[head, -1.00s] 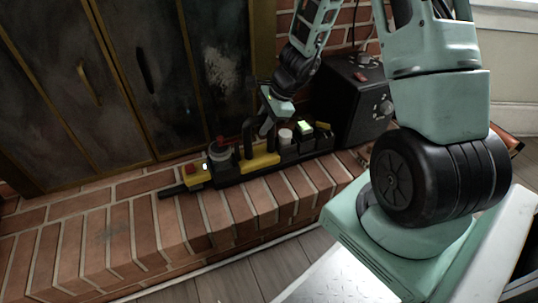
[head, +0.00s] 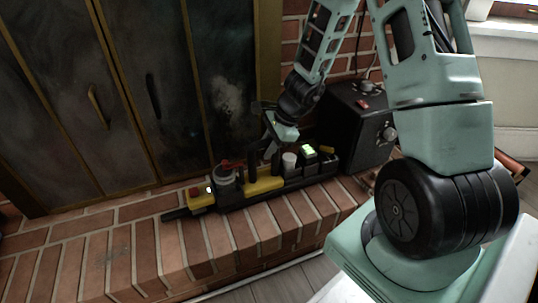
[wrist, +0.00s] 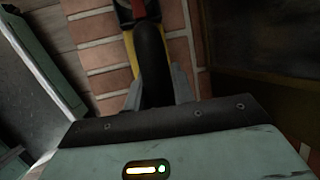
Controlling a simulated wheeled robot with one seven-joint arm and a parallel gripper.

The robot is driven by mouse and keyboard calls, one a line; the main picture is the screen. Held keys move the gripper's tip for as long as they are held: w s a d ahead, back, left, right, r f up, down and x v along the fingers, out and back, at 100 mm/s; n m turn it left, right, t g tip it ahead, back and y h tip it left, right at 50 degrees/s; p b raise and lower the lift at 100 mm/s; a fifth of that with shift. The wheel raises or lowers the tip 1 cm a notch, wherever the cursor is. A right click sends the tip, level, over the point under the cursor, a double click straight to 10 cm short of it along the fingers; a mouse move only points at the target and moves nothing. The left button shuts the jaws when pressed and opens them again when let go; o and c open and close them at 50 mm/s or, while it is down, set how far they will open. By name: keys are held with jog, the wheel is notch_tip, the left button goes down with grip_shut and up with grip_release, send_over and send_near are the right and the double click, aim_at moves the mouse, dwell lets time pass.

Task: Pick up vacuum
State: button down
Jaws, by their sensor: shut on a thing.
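My gripper (head: 274,150) reaches down to the handle from above. In the wrist view, the two grey fingers of my gripper (wrist: 155,88) lie on either side of the curved black handle of the vacuum (wrist: 150,50) and are shut on it. Some yellow shows beside the handle there. The vacuum appears to rest on the bricks; the fingertips are small and partly hidden in the head view.
A black box with knobs (head: 355,125) stands on the hearth just right of the vacuum. Dark fireplace doors (head: 130,100) with brass-coloured frames rise close behind. The brick hearth (head: 130,250) is bare in front and to the left.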

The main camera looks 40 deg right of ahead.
notch_tip(320, 180, up, 10)
jog(key=p, duration=0.6)
jog(key=shift+f, duration=0.25)
